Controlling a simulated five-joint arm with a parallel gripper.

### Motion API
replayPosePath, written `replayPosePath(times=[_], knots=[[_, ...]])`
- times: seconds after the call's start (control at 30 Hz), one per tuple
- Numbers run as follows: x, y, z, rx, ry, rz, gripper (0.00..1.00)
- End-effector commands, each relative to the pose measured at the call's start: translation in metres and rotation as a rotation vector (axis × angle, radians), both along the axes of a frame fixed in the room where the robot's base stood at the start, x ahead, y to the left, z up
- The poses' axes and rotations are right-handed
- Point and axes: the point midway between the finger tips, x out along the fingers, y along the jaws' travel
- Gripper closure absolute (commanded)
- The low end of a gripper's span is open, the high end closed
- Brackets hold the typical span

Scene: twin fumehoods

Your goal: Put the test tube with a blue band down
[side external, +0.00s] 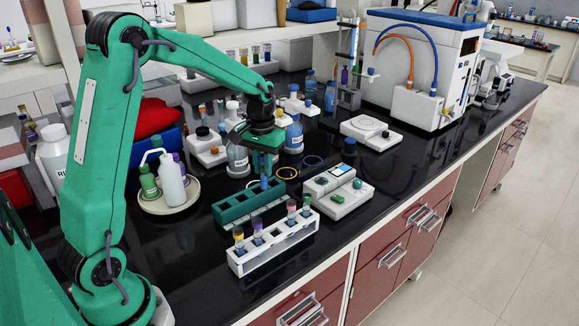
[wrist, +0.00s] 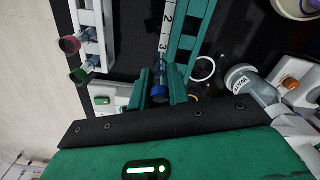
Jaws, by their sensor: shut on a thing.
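My gripper (side external: 264,160) is shut on the test tube with a blue band (wrist: 159,92). In the wrist view the blue end sits between the two green fingers (wrist: 160,84), with clear glass just beyond it. In the side view the tube (side external: 264,182) hangs about upright beneath the fingers, over the back part of the green rack (side external: 232,213). I cannot tell whether its lower end is inside a slot. The green rack also shows in the wrist view (wrist: 194,30), beside a strip numbered 2 and 3.
A white rack (side external: 272,250) with several capped tubes stands in front of the green rack. A white device (side external: 338,197) is close on the right. A plate with bottles (side external: 168,203) is on the left. Black bench shows at the front left.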

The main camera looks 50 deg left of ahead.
Motion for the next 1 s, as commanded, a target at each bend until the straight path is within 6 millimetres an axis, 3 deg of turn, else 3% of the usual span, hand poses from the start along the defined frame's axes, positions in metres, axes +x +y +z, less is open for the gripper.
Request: replayPosePath(times=[0.13,0.33,0.67,1.0], knots=[[0.004,0.025,-0.015,0.000,0.001,0.005,1.00],[0.008,0.044,-0.026,0.000,-0.001,0.001,1.00],[0.008,0.047,-0.032,0.000,0.000,0.000,1.00],[0.008,0.046,-0.065,0.000,0.001,0.000,1.00]])
